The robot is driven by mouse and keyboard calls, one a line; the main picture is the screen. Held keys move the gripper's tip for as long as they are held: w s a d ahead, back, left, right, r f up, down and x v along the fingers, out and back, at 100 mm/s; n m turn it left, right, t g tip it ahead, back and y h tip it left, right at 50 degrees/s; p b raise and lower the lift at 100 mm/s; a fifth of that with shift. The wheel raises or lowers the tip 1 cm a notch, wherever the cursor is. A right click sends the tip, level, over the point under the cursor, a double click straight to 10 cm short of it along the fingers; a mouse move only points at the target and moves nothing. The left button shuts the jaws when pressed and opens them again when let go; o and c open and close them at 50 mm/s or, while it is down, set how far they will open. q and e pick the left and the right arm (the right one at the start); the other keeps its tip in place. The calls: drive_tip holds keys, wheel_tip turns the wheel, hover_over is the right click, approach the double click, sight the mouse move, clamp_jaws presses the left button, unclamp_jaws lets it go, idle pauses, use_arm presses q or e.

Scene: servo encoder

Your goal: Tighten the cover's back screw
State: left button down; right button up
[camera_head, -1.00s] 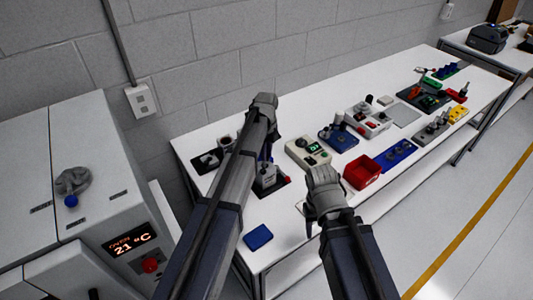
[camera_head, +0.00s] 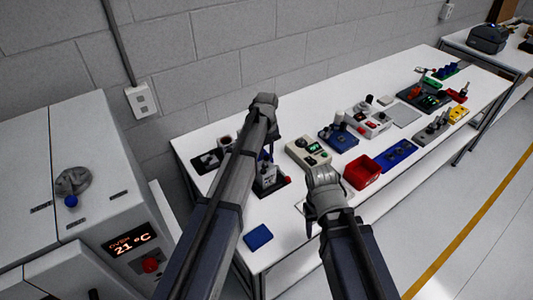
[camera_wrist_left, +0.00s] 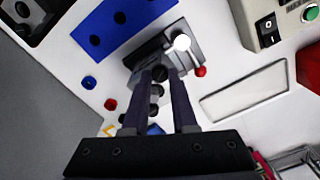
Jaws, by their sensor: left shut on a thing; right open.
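My left gripper (camera_wrist_left: 168,75) reaches down at a grey boxy unit (camera_wrist_left: 185,48) with a white round top and a small red ball on its side. In the wrist view its two dark fingers are shut on a dark part, mostly hidden between them. I cannot make out the cover's back screw. The head view shows the unit (camera_head: 268,180) partly behind my left arm, with the left gripper (camera_head: 264,104) end above it. My right gripper (camera_head: 322,176) is open over the table's front side, to the right of the unit. Its fingertips are hidden from the head camera.
A blue plate with dark holes (camera_wrist_left: 112,28) lies beside the unit. A blue square (camera_head: 258,237) lies near the front edge. An oven (camera_head: 130,240) stands left.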

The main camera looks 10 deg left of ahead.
sight(267, 157)
use_arm(q)
drive_tip(key=shift+w+m, duration=0.1)
drive_tip(key=shift+m, duration=0.4)
drive_tip(key=c, duration=0.7)
unclamp_jaws()
drive_tip(key=shift+r, duration=0.2)
wheel_tip(267, 157, up, 8)
drive_tip(key=p, duration=0.7)
drive_tip(key=shift+f+p, duration=0.25)
drive_tip(key=shift+p, duration=0.1)
